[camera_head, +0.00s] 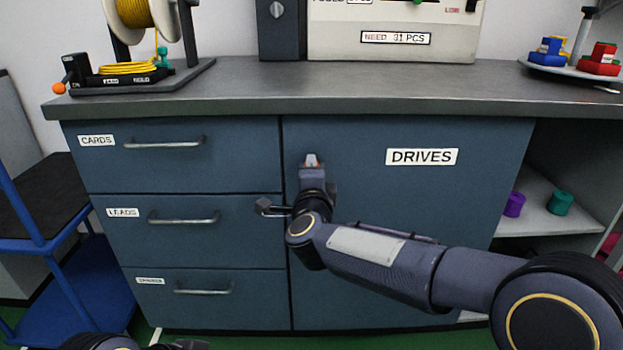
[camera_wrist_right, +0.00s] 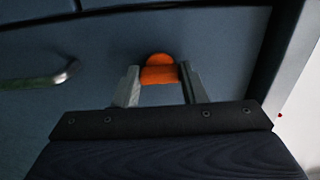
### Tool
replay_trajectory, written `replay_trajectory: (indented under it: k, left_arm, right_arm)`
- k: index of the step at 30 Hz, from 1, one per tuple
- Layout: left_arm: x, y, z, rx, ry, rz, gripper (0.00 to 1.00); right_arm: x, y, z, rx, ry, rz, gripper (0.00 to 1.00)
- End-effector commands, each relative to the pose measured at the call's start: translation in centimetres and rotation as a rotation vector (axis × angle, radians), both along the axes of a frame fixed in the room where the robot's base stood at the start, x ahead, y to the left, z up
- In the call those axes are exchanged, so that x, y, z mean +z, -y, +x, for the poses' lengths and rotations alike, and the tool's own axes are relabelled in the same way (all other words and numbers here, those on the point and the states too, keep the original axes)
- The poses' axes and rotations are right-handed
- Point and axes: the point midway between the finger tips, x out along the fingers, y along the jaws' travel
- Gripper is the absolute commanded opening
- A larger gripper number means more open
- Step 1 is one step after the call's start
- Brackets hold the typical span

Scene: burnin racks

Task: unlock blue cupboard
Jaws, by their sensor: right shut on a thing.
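The blue cupboard is the dark blue door labelled DRIVES (camera_head: 480,225), right of the drawers under the counter. It looks closed and flush with the front. An orange knob or key head (camera_wrist_right: 158,72) sits at the door's upper left area. My right gripper (camera_head: 311,163) reaches the door there, and its two fingers stand on either side of the orange piece. In the right wrist view the right gripper (camera_wrist_right: 160,85) is shut on it. The turn of the lock is hard to read.
Three drawers with bar handles (camera_head: 165,143) lie left of the door. The counter (camera_head: 330,83) carries a yellow cable spool (camera_head: 135,12) and a beige panel. An open shelf (camera_head: 545,205) with purple and green spools is at right. A blue trolley (camera_head: 80,270) stands at left.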

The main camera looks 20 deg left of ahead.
Motion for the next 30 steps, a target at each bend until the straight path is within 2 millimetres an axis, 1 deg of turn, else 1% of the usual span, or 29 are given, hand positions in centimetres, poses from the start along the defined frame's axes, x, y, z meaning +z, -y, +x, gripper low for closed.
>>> replay_trajectory:
  k: [17,18,22,30]
  left_arm:
    - [-0.23,0.00,0.00,0.000,0.000,0.000,0.36]
    - [-0.23,0.00,0.00,0.000,0.000,0.000,0.36]
    - [-0.23,0.00,0.00,0.000,0.000,0.000,0.36]
    - [-0.20,0.01,0.01,0.000,0.000,0.000,0.36]
  right_arm:
    - [-0.08,0.00,0.00,0.000,-0.010,0.029,0.15]
    - [-0.07,0.00,0.00,0.000,-0.010,0.029,0.43]
    - [-0.07,0.00,0.00,0.000,-0.010,0.028,0.60]
    - [-0.02,0.01,-0.06,0.000,-0.009,0.027,0.60]
